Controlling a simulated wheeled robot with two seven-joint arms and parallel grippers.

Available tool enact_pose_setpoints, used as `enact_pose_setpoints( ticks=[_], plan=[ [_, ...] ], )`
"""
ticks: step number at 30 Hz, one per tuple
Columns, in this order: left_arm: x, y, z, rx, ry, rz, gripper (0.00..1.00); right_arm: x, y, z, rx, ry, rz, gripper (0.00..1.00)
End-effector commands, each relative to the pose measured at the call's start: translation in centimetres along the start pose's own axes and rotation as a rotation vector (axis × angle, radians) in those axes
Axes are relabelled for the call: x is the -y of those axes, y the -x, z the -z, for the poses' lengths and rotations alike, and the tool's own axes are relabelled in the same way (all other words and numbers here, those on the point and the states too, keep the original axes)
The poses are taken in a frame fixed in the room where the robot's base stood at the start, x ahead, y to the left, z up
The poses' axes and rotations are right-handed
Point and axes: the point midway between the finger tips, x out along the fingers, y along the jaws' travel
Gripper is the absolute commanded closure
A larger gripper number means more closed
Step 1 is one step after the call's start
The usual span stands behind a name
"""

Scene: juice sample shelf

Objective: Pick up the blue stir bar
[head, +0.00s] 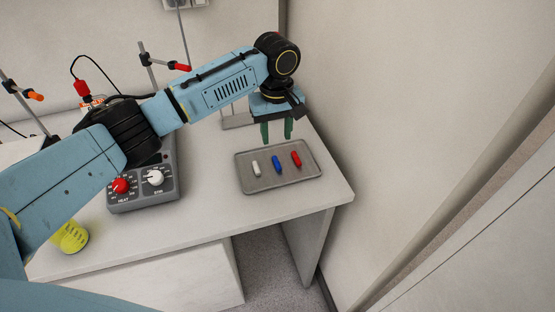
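The blue stir bar (278,164) lies in a shallow grey tray (253,187) on the white table. It sits between a white stir bar (256,169) on its left and a red stir bar (296,159) on its right. My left gripper (277,139) points down above the far part of the tray. Its two green fingers are apart with nothing between them. The fingertips appear just behind the blue bar in the picture; their exact height above the tray is hard to tell. My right gripper is not in view.
A hotplate stirrer (145,188) with red and white knobs stands left of the tray, partly behind my arm. A yellow object (70,237) is at the table's front left. Stands with clamps are at the back left. A wall (400,110) rises right of the table.

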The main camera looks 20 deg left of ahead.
Motion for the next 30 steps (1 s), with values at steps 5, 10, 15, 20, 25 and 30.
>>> enact_pose_setpoints(
  ticks=[5,10,15,20,25,30],
  plan=[
    [0.0,-3.0,0.0,-0.001,0.001,0.001,0.6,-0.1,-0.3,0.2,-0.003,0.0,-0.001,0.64],
    [0.0,-4.0,0.0,-0.002,0.0,-0.001,0.6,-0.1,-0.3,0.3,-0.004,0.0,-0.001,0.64],
    [0.2,-6.3,-0.4,-0.001,0.0,0.001,0.6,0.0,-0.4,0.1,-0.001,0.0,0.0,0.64],
    [0.2,-8.4,-0.5,-0.002,0.0,0.0,0.6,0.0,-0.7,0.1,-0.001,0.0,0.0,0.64],
    [0.1,-9.0,-0.5,-0.003,0.0,-0.002,0.6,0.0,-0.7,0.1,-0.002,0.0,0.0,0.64],
    [0.1,-9.0,-0.5,-0.003,-0.001,-0.002,0.63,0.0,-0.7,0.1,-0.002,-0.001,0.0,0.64]
  ],
)
